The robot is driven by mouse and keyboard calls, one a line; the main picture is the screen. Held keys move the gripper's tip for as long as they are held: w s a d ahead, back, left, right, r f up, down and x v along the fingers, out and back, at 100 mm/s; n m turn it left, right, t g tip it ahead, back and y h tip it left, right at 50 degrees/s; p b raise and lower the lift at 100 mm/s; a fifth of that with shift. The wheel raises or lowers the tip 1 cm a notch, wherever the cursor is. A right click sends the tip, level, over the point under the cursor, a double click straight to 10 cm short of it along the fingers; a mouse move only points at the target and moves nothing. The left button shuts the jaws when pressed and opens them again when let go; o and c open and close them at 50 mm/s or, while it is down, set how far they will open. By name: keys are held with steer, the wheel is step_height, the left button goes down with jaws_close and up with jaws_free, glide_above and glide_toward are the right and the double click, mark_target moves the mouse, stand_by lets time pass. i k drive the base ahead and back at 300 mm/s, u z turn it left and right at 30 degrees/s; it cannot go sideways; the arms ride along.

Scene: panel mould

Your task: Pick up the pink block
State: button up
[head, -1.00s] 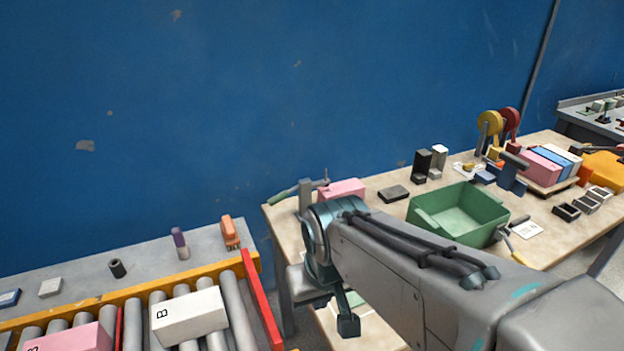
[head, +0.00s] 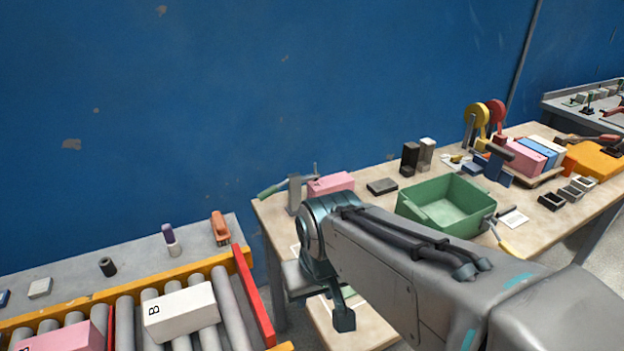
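A pink block (head: 331,184) lies on the wooden table near its back left edge, just beyond my arm's wrist. A second pink block (head: 75,338) lies on the roller conveyor at the bottom left, cut off by the picture edge. A third pink block (head: 522,157) is in a row with blue and white ones at the table's right. My gripper (head: 343,316) points down at the table's near left side. Only a dark finger shows clearly, and my arm hides the rest, so its opening cannot be judged.
A green bin (head: 418,217) stands mid-table, right of my arm. A grey clamp-like tool (head: 294,194) is left of the pink block. A white box marked B (head: 182,311) lies on the conveyor, with a red rail (head: 254,296) beside it. The blue wall stands behind.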

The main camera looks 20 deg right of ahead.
mark_target(341, 181)
steer(key=k, duration=0.45)
steer(key=u, duration=2.35)
steer(key=k, duration=1.4)
steer(key=z, duration=1.8)
steer(key=i, duration=1)
